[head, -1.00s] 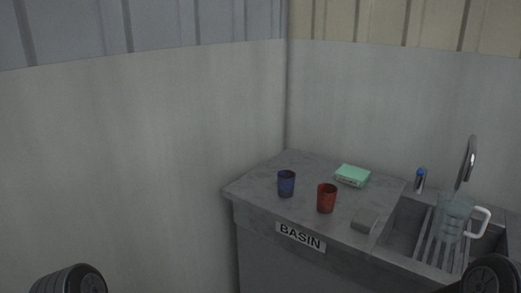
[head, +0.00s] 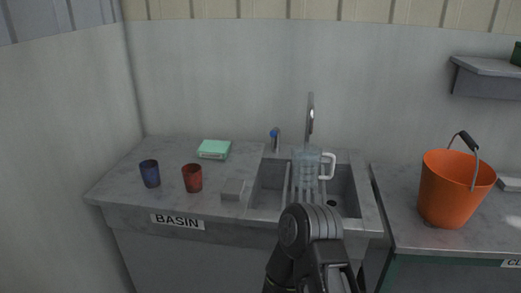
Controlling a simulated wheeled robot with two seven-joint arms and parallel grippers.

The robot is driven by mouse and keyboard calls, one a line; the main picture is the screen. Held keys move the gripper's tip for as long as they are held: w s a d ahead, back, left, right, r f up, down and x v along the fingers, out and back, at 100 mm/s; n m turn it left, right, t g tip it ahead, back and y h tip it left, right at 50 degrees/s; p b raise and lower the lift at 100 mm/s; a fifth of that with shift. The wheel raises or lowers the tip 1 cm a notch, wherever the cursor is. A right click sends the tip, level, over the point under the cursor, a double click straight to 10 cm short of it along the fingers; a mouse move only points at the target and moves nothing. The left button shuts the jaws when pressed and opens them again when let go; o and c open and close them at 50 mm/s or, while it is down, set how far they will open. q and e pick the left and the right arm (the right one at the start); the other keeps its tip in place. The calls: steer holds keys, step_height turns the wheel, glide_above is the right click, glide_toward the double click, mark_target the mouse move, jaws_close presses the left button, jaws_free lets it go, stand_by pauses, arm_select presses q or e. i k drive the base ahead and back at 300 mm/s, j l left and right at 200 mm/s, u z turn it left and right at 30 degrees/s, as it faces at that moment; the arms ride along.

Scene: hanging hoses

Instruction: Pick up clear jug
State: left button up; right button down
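The clear jug (head: 307,168) stands upright in the sink (head: 262,197), on what look like rack bars. Its white handle (head: 328,166) faces right. In the head view my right arm comes up from the bottom in front of the sink, below the jug and apart from it in the picture. Its gripper cannot be made out clearly. My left gripper is out of view.
A blue cup (head: 150,173), a red cup (head: 193,178), a green box (head: 214,149) and a grey block (head: 232,189) are on the counter left of the sink. The tap (head: 310,120) rises behind the jug. An orange bucket (head: 449,190) stands on the right counter.

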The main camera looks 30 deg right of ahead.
mark_target(306, 157)
steer(key=z, duration=1.3)
steer(key=k+j+u, duration=0.2)
steer(key=u, duration=0.2)
